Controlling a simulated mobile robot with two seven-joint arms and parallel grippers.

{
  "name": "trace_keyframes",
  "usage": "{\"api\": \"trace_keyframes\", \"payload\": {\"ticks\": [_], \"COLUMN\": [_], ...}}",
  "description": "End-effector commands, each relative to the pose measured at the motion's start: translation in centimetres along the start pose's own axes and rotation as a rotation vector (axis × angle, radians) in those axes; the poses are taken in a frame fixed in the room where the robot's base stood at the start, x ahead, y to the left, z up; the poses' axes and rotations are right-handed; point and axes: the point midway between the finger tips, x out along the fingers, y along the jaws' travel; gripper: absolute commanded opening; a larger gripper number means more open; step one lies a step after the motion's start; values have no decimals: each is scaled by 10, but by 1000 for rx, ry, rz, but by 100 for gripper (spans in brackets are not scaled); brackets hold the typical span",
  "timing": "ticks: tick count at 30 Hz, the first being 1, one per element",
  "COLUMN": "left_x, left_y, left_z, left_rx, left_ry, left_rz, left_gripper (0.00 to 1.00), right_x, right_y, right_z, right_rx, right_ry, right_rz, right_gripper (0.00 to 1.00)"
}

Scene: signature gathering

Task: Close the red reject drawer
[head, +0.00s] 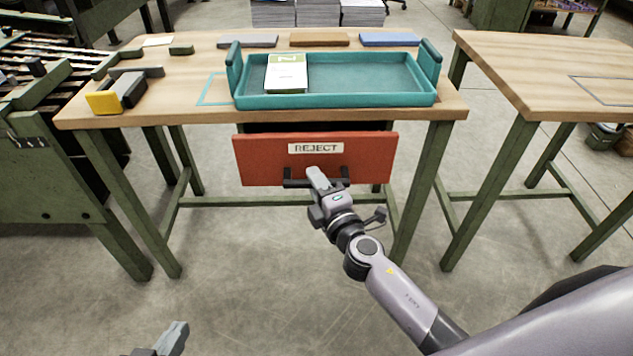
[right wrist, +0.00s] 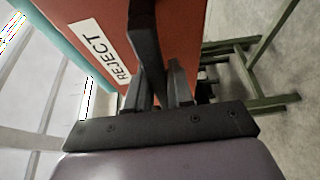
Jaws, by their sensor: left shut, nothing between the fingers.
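The red reject drawer (head: 250,160) hangs under the wooden table, with its front standing out and a dark gap above it. Its white REJECT label (head: 316,148) also shows in the right wrist view (right wrist: 98,48). A black bar handle (head: 300,183) runs along the lower front. My right gripper (head: 317,178) is at the middle of this handle. In the right wrist view the handle (right wrist: 146,40) passes between its close-set fingers (right wrist: 162,88), which appear shut on it. My left gripper (head: 170,340) is shut and empty, low at the bottom left, away from the drawer.
A teal tray (head: 335,101) with a green-and-white booklet (head: 286,73) stands on the table (head: 450,107) above the drawer. A yellow-and-grey tool (head: 118,95) lies at its left. A second table (head: 540,80) stands at right. Floor in front is clear.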

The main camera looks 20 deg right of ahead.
Motion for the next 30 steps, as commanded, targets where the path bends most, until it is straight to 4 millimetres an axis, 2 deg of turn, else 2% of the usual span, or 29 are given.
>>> {"api": "trace_keyframes", "payload": {"ticks": [5, 11, 16, 26, 27, 28, 30], "left_x": [0, 4, 8, 8, 8, 7, 7], "left_y": [0, 3, 7, 8, 8, 8, 8], "left_z": [0, 5, 0, -3, -3, -2, -2], "left_rx": [0, -22, -37, -39, -39, -39, -39], "left_ry": [1, 3, 19, 25, 24, 24, 23], "left_rz": [1, 17, 36, 40, 40, 40, 39], "left_gripper": [0, 0, 0, 0, 0, 0, 0], "right_x": [2, 25, 40, 44, 44, 44, 43], "right_y": [-1, -2, -2, 1, 1, 1, 1], "right_z": [1, 10, 17, 20, 20, 20, 19], "right_rx": [0, -3, -3, -1, -1, -1, -1], "right_ry": [-1, -2, 0, -4, -4, -4, -3], "right_rz": [0, 1, -1, 2, 2, 2, 1], "right_gripper": [0, 0, 0, 0, 32, 41, 43]}}
